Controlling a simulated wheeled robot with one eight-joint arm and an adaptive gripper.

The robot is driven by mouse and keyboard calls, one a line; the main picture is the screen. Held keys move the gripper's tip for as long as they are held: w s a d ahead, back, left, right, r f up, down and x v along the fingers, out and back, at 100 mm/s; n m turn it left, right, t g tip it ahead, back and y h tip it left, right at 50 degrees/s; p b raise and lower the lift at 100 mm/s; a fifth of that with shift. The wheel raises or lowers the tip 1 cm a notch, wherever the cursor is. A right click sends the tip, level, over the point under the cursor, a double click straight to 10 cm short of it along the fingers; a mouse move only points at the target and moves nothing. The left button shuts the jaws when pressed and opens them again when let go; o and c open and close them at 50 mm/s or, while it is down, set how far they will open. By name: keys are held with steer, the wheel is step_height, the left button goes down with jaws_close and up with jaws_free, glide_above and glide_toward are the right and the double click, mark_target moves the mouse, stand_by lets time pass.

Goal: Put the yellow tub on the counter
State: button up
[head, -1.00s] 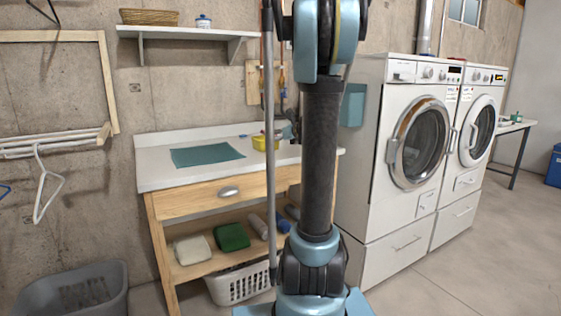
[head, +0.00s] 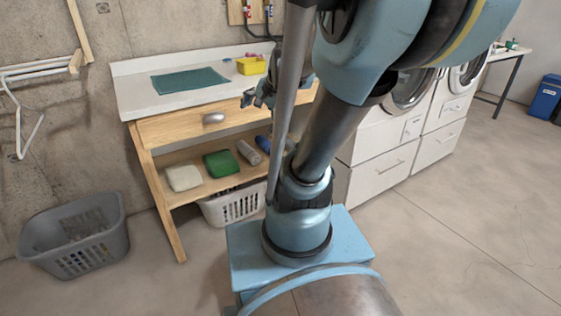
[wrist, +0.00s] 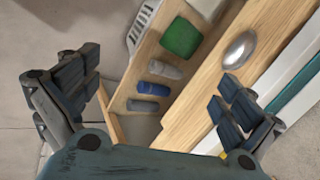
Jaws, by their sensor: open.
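The yellow tub (head: 250,66) stands on the white counter (head: 137,92), toward its right end and back, right of the teal mat. My gripper (head: 250,98) is in front of the counter's front edge in the head view, apart from the tub and partly hidden by my arm. In the wrist view my gripper (wrist: 158,92) is open and empty, its fingers wide apart. That view looks down on the drawer front and lower shelf; the tub does not show there.
The teal mat (head: 188,81) lies on the counter. The wooden drawer (head: 175,128) is shut. Below, a shelf holds a green folded cloth (head: 221,163), a cream one and rolled towels. A grey basket (head: 75,240) stands at left, a white one under the shelf. Washers stand at right.

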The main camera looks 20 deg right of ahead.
steer(key=s+d+f+n+g+h, duration=0.1)
steer(key=s+d+f+n, duration=0.1)
steer(key=s+f+n, duration=0.2)
steer(key=s+d+f+n+g+h, duration=0.1)
steer(key=s+f+n, duration=0.3)
steer(key=s, duration=0.7)
steer(key=n+g+h, duration=0.1)
steer(key=n, duration=0.1)
steer(key=shift+s+d+f+n, duration=0.15)
steer(key=shift+d+f+n, duration=0.1)
steer(key=shift+d+n, duration=0.15)
